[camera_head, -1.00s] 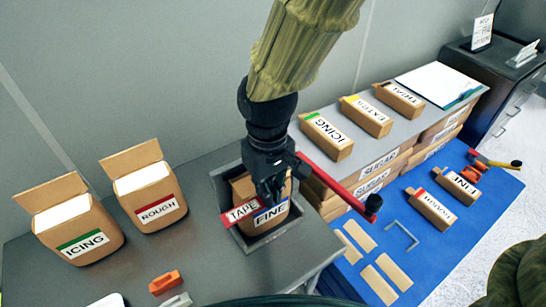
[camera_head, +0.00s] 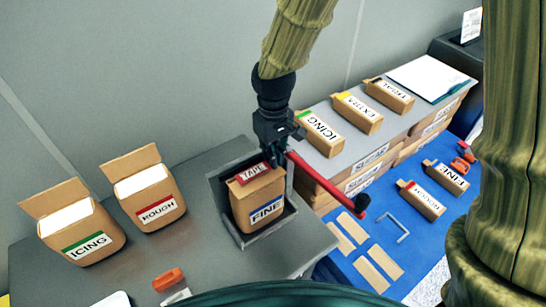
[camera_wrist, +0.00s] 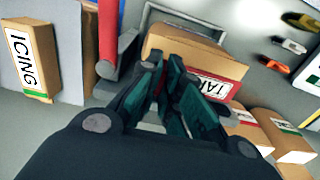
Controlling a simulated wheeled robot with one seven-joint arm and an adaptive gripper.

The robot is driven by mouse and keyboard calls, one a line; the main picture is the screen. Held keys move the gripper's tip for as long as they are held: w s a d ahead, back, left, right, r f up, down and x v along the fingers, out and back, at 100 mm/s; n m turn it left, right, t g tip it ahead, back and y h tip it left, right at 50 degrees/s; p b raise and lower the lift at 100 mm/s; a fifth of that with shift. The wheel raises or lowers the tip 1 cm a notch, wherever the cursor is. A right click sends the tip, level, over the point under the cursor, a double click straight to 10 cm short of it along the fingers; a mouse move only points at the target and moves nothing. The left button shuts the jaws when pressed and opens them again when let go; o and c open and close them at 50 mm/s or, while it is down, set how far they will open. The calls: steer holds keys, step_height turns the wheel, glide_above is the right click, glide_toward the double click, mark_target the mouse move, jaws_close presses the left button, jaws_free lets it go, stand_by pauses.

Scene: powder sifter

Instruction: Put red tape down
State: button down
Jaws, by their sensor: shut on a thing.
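I cannot tell whether the tape presses on the bag.
The FINE bag stands in a grey metal holder (camera_head: 222,190). A red lever with a black knob (camera_head: 361,202) juts out at right. Open ICING (camera_head: 82,240) and ROUGH (camera_head: 152,205) bags stand left. An orange-handled tool (camera_head: 168,280) lies in front. Boxes fill the right shelf.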

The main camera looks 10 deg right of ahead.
steer(key=shift+f+p, duration=0.3)
steer(key=shift+f, duration=0.85)
steer(key=shift+f, duration=0.15)
steer(key=c, duration=1.6)
jaws_free()
step_height(320, 180, up, 12)
steer(key=shift+r+b, duration=0.15)
steer(key=shift+b, duration=1.05)
